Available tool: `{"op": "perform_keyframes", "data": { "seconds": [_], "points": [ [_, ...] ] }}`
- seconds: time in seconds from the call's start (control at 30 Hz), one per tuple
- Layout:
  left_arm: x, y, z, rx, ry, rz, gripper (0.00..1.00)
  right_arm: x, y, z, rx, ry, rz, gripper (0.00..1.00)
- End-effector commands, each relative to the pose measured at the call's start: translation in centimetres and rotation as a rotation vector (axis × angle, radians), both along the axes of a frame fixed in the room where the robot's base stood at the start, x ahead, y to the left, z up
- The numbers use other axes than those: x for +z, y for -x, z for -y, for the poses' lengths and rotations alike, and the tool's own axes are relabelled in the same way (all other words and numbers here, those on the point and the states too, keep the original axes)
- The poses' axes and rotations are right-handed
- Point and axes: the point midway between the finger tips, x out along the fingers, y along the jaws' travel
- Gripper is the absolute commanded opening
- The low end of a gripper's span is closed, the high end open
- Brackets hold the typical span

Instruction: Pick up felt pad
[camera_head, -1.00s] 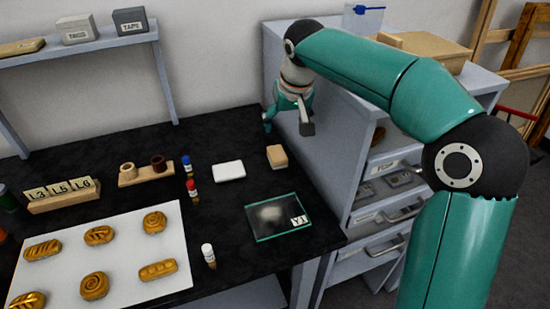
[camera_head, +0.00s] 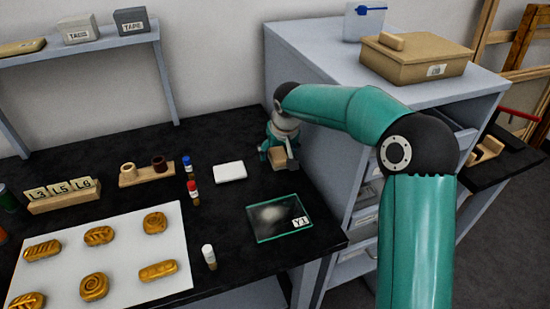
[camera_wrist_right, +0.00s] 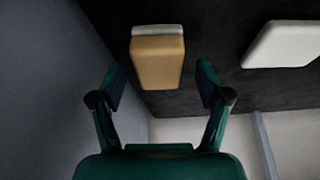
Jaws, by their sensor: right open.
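A tan block with a pale layer on one face, which looks to be the felt pad (camera_head: 279,164), lies on the black bench near the grey cabinet. It also shows in the right wrist view (camera_wrist_right: 157,62), between and beyond the fingertips. My right gripper (camera_head: 278,157) is open above it, pointing down. In the wrist view its fingers (camera_wrist_right: 161,77) stand on either side of the block, with a gap on both sides. The gripper hides part of the block in the head view. My left gripper is not in view.
A white slab (camera_head: 230,172) lies left of the block. A glass plate (camera_head: 262,234) with a pale fragment lies in front. Red-capped (camera_head: 193,190), blue-capped (camera_head: 187,167) and white-capped (camera_head: 209,256) vials stand nearby. The cabinet side (camera_head: 318,130) is close on the right.

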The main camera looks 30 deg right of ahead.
Motion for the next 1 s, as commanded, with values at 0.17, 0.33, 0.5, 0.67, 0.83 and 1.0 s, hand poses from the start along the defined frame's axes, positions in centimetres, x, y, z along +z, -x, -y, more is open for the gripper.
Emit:
{"op": "perform_keyframes", "data": {
  "seconds": [0.17,0.33,0.5,0.67,0.83,1.0],
  "points": [
    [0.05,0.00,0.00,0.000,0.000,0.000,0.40,-1.25,-0.47,0.21,0.000,0.000,0.000,0.76],
    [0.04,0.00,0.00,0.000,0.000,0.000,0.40,-1.28,-0.48,0.21,0.000,0.000,0.001,0.76],
    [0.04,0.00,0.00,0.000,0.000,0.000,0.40,-1.26,-0.46,0.22,-0.001,0.000,0.001,0.53],
    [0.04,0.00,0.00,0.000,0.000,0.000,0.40,-1.25,-0.46,0.22,-0.001,0.000,0.001,0.26],
    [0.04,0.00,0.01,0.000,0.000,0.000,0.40,-1.23,-0.47,0.22,0.000,0.000,0.001,0.12],
    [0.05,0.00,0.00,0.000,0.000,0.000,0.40,-1.17,-0.49,0.20,0.000,0.000,0.001,0.12]
  ]
}}
